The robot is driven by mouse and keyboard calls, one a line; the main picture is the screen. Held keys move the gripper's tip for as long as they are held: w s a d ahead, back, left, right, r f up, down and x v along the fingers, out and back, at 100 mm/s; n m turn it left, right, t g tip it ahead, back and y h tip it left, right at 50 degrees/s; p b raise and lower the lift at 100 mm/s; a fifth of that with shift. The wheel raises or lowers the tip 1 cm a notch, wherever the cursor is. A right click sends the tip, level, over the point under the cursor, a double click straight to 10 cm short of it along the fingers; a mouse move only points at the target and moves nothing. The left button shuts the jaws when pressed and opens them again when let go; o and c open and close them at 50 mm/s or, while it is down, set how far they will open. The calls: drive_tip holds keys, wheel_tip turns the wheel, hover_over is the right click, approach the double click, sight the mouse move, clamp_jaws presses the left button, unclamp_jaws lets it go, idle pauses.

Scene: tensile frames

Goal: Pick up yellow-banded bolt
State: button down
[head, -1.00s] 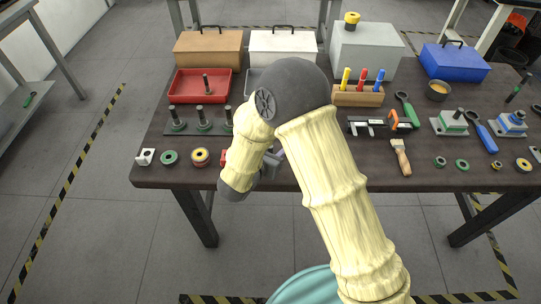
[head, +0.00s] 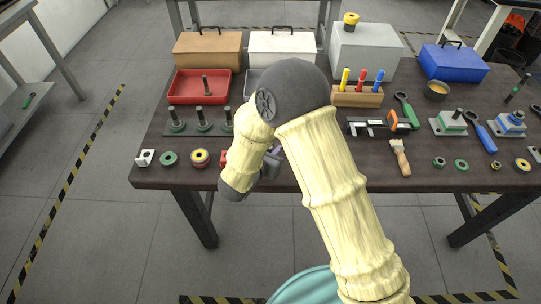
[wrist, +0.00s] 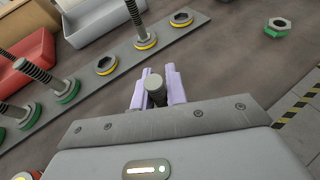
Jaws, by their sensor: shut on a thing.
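My gripper (wrist: 157,88) is shut on a grey bolt shank (wrist: 157,95) between its lilac fingers. The lower part of this bolt and any band on it are hidden by the gripper body. Just beyond the fingertips, a threaded bolt (wrist: 136,15) stands upright in a yellow-banded seat (wrist: 145,42) on a grey plate (wrist: 205,22). Two yellow-banded seats, one at left (wrist: 105,66) and one at right (wrist: 181,19), hold no bolt. In the head view my forearm hides most of my gripper (head: 273,163) and this plate area.
Green-banded bolts stand at left in the wrist view (wrist: 64,92) and in a row in the head view (head: 202,120). A red tray (head: 200,86) is behind them. A green-banded nut (wrist: 277,28) lies alone. Loose rings, including a yellow one (head: 200,157), line the table's front edge.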

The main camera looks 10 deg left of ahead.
wheel_tip(320, 180, up, 10)
idle(0.6)
drive_tip(key=shift+w, duration=0.1)
idle(0.4)
